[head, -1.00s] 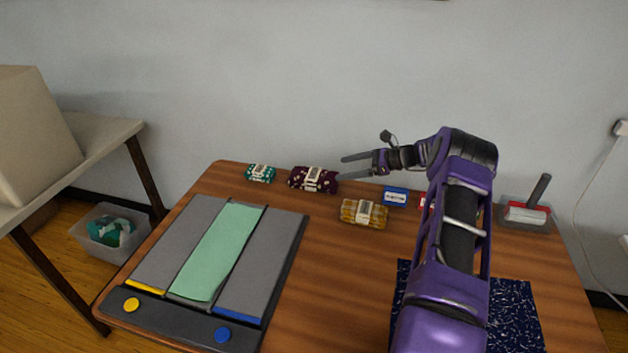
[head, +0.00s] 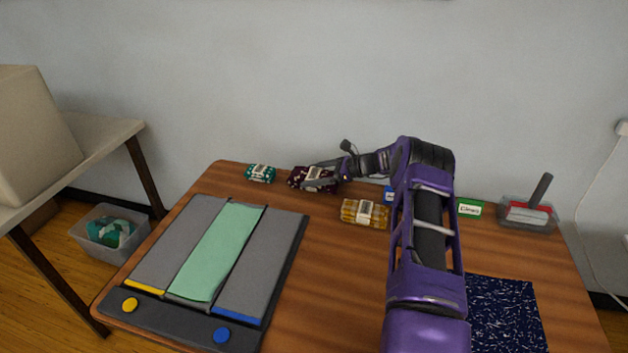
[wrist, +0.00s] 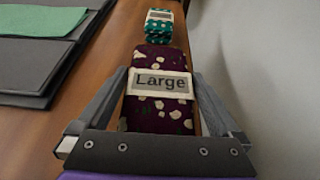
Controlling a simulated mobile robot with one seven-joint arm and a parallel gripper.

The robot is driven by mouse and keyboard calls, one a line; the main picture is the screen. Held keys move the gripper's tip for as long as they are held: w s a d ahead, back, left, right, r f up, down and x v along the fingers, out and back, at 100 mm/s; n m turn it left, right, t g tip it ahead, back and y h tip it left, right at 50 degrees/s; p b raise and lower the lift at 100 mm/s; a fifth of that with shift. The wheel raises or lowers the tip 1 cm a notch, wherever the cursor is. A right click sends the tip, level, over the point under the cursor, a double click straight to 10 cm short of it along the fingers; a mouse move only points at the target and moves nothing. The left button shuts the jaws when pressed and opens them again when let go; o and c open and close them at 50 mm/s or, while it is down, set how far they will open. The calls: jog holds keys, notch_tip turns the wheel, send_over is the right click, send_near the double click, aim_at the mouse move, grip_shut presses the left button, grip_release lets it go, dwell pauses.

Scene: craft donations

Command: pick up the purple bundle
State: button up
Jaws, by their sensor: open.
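The purple bundle (head: 297,178) is dark purple cloth with pale spots, lying near the back edge of the table. In the wrist view the bundle (wrist: 157,115) has a white band reading "Large". My gripper (head: 318,176) is at the bundle, and its fingers partly cover it in the head view. In the wrist view my gripper (wrist: 158,92) is open, with one finger on each side of the bundle. I cannot tell whether either finger touches it.
A teal spotted bundle (head: 260,173) lies just beyond, to the left; a yellow bundle (head: 364,213) lies in front. A grey folding board (head: 172,240) with green cloth (head: 222,252) fills the left. A green label card (head: 470,208) and a tray (head: 528,214) are at right.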

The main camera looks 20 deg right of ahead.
jog(key=c, duration=1.2)
jog(key=shift+r, duration=0.15)
